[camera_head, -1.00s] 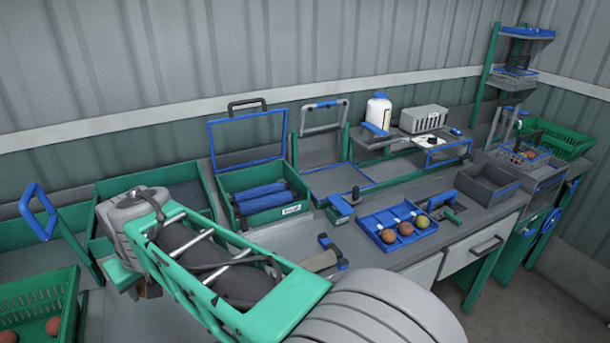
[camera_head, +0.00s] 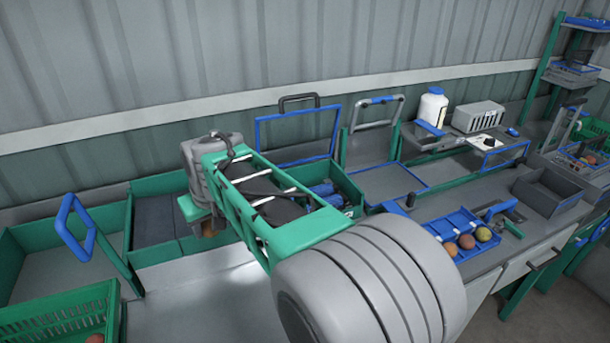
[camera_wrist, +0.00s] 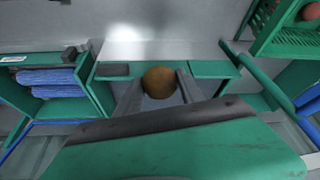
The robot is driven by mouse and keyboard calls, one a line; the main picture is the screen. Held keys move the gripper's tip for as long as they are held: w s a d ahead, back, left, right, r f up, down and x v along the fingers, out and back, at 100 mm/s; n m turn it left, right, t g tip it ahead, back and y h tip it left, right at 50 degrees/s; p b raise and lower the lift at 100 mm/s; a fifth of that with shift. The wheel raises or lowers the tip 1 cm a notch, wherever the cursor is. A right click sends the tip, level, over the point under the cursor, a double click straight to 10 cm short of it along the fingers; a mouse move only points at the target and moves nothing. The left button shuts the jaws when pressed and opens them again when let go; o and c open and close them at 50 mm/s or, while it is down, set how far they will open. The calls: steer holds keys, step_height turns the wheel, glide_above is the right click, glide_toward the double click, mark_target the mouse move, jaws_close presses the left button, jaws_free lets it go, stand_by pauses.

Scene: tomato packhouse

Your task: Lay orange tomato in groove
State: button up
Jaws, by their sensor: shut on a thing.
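My gripper (camera_wrist: 158,92) is shut on an orange-brown tomato (camera_wrist: 159,82), one finger on each side of it. In the head view the gripper is left of the green box (camera_head: 352,207), and only a sliver of the tomato (camera_head: 208,229) shows below my wrist. Blue rollers (camera_wrist: 50,78) lie side by side in the green box, at the left of the wrist view, with narrow grooves between them. In the head view my arm partly hides the box and rollers. The tomato is held above the bench, apart from the rollers.
A blue tray (camera_head: 445,220) with a red, an orange and a yellowish tomato stands on the bench at right. A green crate (camera_head: 60,320) is at lower left. A blue-handled lever (camera_head: 75,225) and an upright blue frame (camera_head: 298,133) rise nearby.

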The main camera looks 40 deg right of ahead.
steer(key=w+d+p, duration=0.1)
steer(key=w+d, duration=0.2)
steer(key=d, duration=0.3)
steer(key=w+d+p, duration=0.1)
steer(key=w+d, duration=0.2)
steer(key=d, duration=0.3)
steer(key=w+d+f+p, duration=0.1)
steer(key=w+d, duration=0.2)
steer(key=d, duration=0.3)
steer(key=shift+w, duration=0.4)
steer(key=shift+s+d+f+p, duration=0.15)
steer(key=shift+s+d+f, duration=0.1)
steer(key=shift+d+f, duration=2.45)
steer(key=shift+s+d+f+p, duration=0.15)
steer(key=shift+d+f, duration=1.35)
steer(key=shift+d, duration=2.35)
steer(key=shift+s+d+f+p, duration=0.1)
steer(key=shift+s+d+f, duration=0.2)
steer(key=shift+d+f, duration=2.4)
steer(key=shift+d+r+b, duration=0.2)
steer(key=shift+d+b, duration=0.15)
steer(key=shift+d, duration=0.2)
steer(key=o, duration=1)
steer(key=c, duration=0.3)
